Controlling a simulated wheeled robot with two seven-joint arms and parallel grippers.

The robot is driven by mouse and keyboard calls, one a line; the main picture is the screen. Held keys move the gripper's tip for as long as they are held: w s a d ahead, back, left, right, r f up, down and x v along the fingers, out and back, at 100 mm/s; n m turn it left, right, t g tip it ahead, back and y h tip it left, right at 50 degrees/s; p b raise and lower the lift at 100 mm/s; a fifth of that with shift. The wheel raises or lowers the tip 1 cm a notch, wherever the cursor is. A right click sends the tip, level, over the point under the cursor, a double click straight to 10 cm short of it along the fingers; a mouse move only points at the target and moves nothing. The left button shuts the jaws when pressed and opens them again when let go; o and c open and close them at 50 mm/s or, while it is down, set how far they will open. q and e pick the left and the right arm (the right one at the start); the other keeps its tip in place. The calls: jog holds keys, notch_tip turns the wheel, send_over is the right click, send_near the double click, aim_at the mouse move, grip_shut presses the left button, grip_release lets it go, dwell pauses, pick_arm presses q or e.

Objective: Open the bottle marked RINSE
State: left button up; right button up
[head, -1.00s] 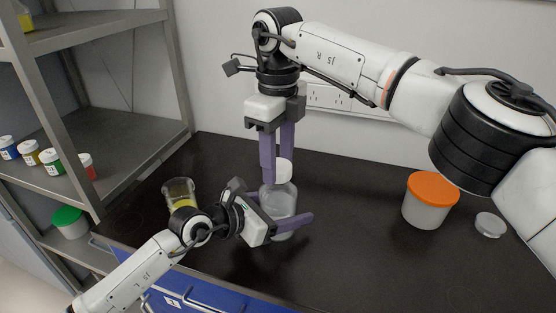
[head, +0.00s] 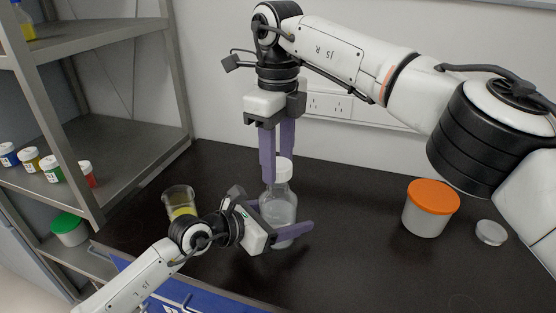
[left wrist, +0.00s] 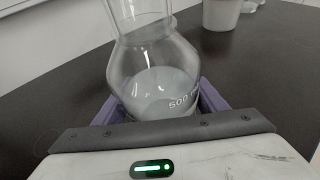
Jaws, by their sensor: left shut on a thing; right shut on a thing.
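A clear bottle (head: 281,209) with a white cap (head: 283,169) stands upright on the dark bench in the head view. I see no RINSE label on it. My left gripper (head: 286,230) is shut around its lower body from the left. In the left wrist view the clear bottle (left wrist: 155,65) sits between the purple fingers, with a 500 mark and cloudy liquid low inside; its top is cut off. My right gripper (head: 276,176) points straight down from above, shut on the white cap. I cannot tell whether the cap is free of the neck.
A beaker of yellow liquid (head: 179,203) stands left of the bottle, close behind my left arm. A white tub with an orange lid (head: 431,209) and a small clear dish (head: 491,232) are at right. A metal shelf with small jars (head: 52,169) is at left. The bench's right front is clear.

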aim_at(278, 164)
jog(key=shift+r, duration=0.1)
jog(key=shift+r, duration=1.9)
pick_arm(q)
jog(key=o, duration=2.1)
jog(key=shift+o, duration=0.2)
